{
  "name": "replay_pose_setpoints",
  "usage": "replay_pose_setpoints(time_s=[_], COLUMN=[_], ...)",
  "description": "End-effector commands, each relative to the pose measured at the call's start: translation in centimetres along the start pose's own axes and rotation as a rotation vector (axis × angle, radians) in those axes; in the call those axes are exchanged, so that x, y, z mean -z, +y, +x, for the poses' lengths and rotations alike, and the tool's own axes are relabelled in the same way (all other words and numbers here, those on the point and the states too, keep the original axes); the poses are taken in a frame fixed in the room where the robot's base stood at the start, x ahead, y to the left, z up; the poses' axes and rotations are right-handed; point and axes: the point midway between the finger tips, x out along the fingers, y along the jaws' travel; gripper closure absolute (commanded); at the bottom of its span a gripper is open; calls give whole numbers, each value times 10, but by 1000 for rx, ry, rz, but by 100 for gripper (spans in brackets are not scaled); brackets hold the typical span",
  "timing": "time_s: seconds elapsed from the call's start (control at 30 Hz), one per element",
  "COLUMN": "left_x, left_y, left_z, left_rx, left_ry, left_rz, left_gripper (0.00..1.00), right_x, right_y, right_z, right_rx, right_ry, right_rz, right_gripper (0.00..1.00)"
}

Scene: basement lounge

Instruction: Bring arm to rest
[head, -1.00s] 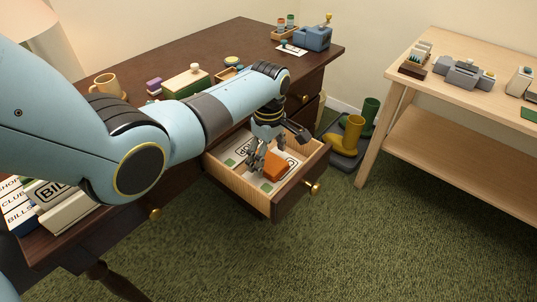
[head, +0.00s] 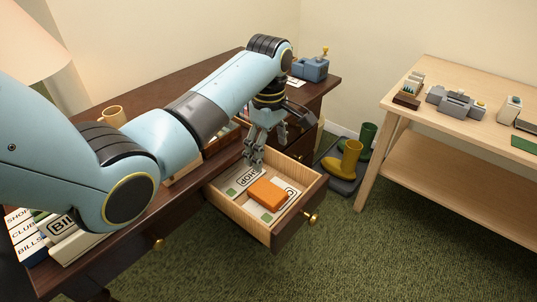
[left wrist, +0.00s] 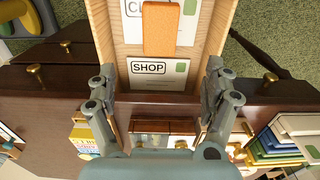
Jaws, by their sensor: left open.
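My left gripper (head: 258,155) is open and empty, above the rear part of the open drawer (head: 243,219). In the left wrist view its two fingers (left wrist: 160,90) stand wide apart, with the drawer showing between and beyond them. In the drawer an orange block (head: 266,194) lies on white cards, one marked SHOP (head: 243,175). The orange block also shows in the left wrist view (left wrist: 160,28), beyond the fingertips and apart from them. My left arm hides part of the desktop. My right gripper is not in view.
A pale wooden table (head: 450,80) stands at right. Yellow and green boots (head: 350,160) stand on a tray between them. Green carpet is clear in front.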

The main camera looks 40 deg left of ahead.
Motion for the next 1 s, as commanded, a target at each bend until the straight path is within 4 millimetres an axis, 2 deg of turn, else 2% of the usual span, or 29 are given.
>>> replay_pose_setpoints(time_s=[0.47,0.57,0.67,0.8,0.9,1.0], left_x=[0,-1,-6,-18,-26,-32], left_y=[0,-7,-32,-97,-137,-168], left_z=[0,4,13,20,13,2], left_rx=[0,-5,-26,-77,-106,-124], left_ry=[0,5,22,79,125,161], left_rz=[0,38,180,551,795,978], left_gripper=[16,16,16,16,16,16], right_x=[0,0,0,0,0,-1], right_y=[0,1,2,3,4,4], right_z=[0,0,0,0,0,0], right_rx=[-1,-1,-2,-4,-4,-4], right_ry=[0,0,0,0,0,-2], right_rz=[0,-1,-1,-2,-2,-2], right_gripper=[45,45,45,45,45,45])
